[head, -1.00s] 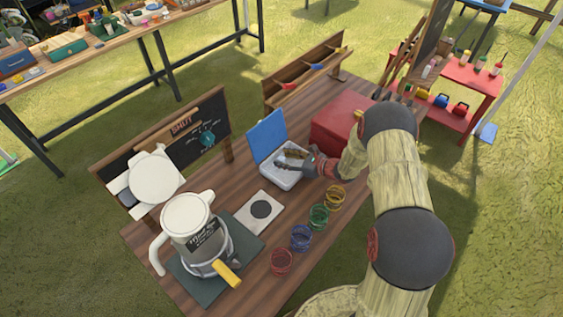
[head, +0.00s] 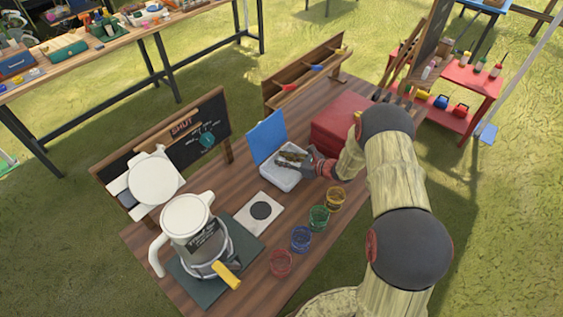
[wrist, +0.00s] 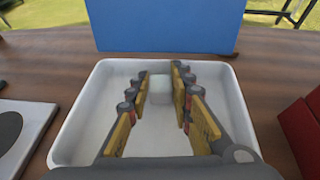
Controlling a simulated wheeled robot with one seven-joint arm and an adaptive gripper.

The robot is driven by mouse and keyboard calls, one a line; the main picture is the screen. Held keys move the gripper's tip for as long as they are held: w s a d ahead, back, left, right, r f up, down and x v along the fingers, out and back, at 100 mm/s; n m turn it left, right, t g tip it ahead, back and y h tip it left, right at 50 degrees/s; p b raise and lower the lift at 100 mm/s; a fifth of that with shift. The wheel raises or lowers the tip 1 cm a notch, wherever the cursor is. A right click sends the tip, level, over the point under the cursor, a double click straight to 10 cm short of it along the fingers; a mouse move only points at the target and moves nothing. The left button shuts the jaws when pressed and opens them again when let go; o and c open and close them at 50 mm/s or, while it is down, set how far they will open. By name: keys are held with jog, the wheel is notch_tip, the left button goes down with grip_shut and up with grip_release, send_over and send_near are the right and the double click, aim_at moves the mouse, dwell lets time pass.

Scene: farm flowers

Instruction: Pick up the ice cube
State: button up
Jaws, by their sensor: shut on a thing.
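A pale, whitish ice cube (wrist: 160,88) sits between the tips of my gripper's fingers in the wrist view. My gripper (wrist: 160,98) is shut on it, with a finger against each side. The cube is over the far part of a white open box (wrist: 78,125); whether it touches the floor of the box I cannot tell. In the head view my gripper (head: 289,158) reaches into the white box (head: 283,184) from the right. The box's blue lid (head: 267,138) stands open behind it. The cube cannot be made out in the head view.
A red box (head: 342,122) stands right of the white box. Several coloured glass jars (head: 318,218) line the table's front. A white plate with a dark disc (head: 260,211) and a blender-like jug (head: 190,232) stand at left. A chalkboard (head: 180,137) stands behind.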

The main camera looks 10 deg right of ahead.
aim_at(284, 160)
jog(key=shift+r, duration=0.45)
notch_tip(284, 160, up, 2)
jog(key=shift+r+p, duration=0.15)
jog(key=shift+p, duration=0.3)
jog(key=s+r+p, duration=0.2)
jog(key=s+r, duration=0.8)
jog(key=s, duration=0.4)
jog(key=shift+a+p, duration=0.2)
jog(key=shift+p, duration=0.2)
jog(key=shift+f, duration=0.1)
